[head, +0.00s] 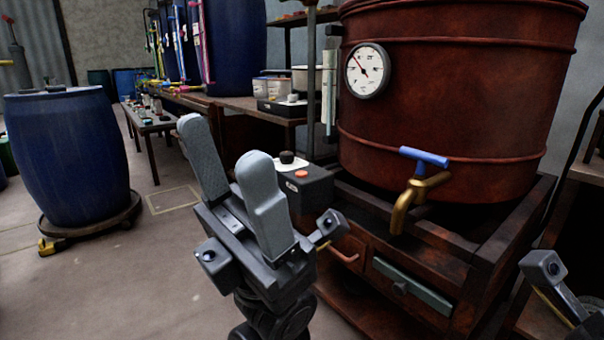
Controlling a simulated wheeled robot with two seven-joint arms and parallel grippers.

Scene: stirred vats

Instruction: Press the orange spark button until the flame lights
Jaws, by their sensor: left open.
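The orange spark button (301,174) sits on top of a small dark control box (312,188), beside a black knob (287,157). The box is at the left front of a large rust-red vat (450,95). My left gripper (222,143) is open and empty, with its fingers pointing up, just left of the box in the picture. Its right finger is close to the box in the picture; I see no contact with the button. Part of my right gripper (560,290) shows at the lower right edge, its fingers not clear. No flame is visible.
The vat has a round dial gauge (367,71) and a brass tap with a blue handle (424,157). Its wooden stand (440,235) has a drawer with a green front (411,285). A blue barrel (68,155) stands left on a dolly. Floor between is clear.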

